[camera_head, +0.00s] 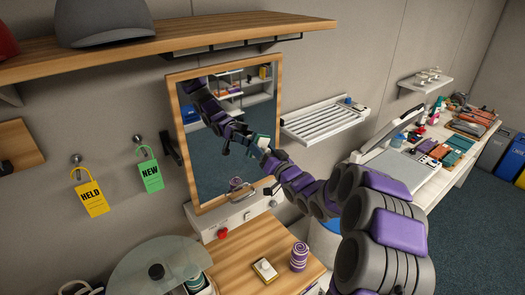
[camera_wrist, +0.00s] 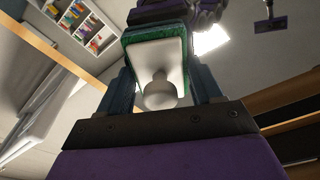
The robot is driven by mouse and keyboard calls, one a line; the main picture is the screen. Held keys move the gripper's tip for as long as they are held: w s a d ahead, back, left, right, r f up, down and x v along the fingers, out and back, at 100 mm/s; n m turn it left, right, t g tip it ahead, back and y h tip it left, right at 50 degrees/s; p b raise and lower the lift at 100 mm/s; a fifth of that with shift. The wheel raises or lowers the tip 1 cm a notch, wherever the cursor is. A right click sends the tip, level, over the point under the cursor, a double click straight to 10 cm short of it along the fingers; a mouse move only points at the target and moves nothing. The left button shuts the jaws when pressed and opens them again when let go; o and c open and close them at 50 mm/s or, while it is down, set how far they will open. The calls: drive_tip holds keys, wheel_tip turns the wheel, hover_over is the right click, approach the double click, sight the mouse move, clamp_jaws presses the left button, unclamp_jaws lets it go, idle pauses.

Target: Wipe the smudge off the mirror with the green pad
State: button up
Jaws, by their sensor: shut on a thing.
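The wood-framed mirror (camera_head: 213,165) hangs on the wall, and its frame also edges the wrist view (camera_wrist: 48,43). My gripper (camera_head: 264,147) is in front of the mirror's right half. In the wrist view its two fingers (camera_wrist: 165,88) are shut on the white knob of the green pad (camera_wrist: 127,47). The pad has a white back and a green rim, and its wiping face points away from me. It is at or close to the glass; I cannot tell if it touches. My arm's reflection shows in the glass. I cannot make out a smudge; the arm and pad hide part of the glass.
A wooden shelf (camera_head: 150,48) with a grey cap (camera_head: 103,22) is above left. Yellow (camera_head: 92,198) and green (camera_head: 150,175) tags hang left. Below, a wooden counter (camera_head: 235,258) holds a striped purple cup (camera_head: 299,257). A white slatted rack (camera_head: 325,122) is right of the mirror.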

drive_tip(key=shift+s+a+f+b, duration=0.1)
drive_tip(key=shift+s+a+b, duration=0.55)
drive_tip(key=shift+a, duration=0.45)
drive_tip(key=shift+s+a+b, duration=0.45)
drive_tip(key=shift+s+a, duration=0.4)
drive_tip(key=shift+a, duration=0.25)
drive_tip(key=shift+s+a+b, duration=0.35)
drive_tip(key=shift+s+a, duration=0.25)
drive_tip(key=shift+a, duration=0.3)
drive_tip(key=shift+s+a+b, duration=0.3)
drive_tip(key=shift+s+a, duration=0.35)
drive_tip(key=shift+a, duration=0.3)
drive_tip(key=shift+s+a+b, duration=0.35)
drive_tip(key=shift+s+a, duration=0.25)
drive_tip(key=shift+a, duration=0.3)
drive_tip(key=b, duration=0.2)
approach(228, 157)
drive_tip(key=shift+w+r, duration=0.3)
drive_tip(key=shift+s, duration=0.1)
drive_tip(key=shift+b+v, duration=0.3)
drive_tip(key=shift+v, duration=1.05)
drive_tip(key=shift+r, duration=0.1)
